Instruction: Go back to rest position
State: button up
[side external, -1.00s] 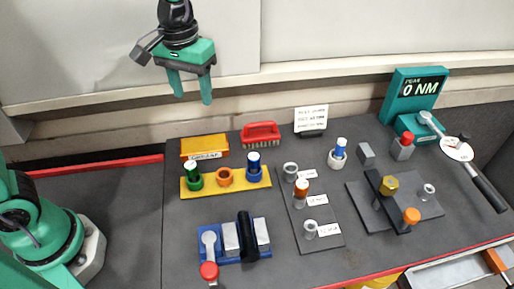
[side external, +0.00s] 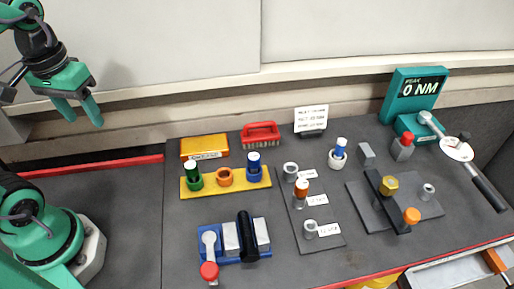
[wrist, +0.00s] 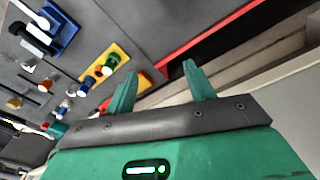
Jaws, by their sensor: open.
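My gripper (side external: 80,111) is at the upper left in the side external view, raised well above the left part of the bench. Its two green fingers are apart with nothing between them. In the wrist view my gripper (wrist: 162,82) also shows open and empty, with the bench tilted beyond it. My gripper touches nothing. The yellow rack (side external: 208,188) lies below and to the right of it, holding a green-based piece (side external: 193,175), an orange ring (side external: 225,177) and a blue-based piece (side external: 254,163).
A blue fixture (side external: 262,255) with a red-knobbed lever sits at the front. Grey plates (side external: 320,236) with small parts lie mid-bench. The bench's left section (side external: 125,215) is clear.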

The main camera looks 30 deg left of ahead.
jog(key=w+d+m+t, duration=0.2)
jog(key=t, duration=0.1)
jog(key=w+d+m+t, duration=0.1)
jog(key=m, duration=0.1)
jog(key=shift+w+d+r+t, duration=0.15)
jog(key=shift+w+r+t, duration=0.15)
jog(key=shift+r, duration=0.1)
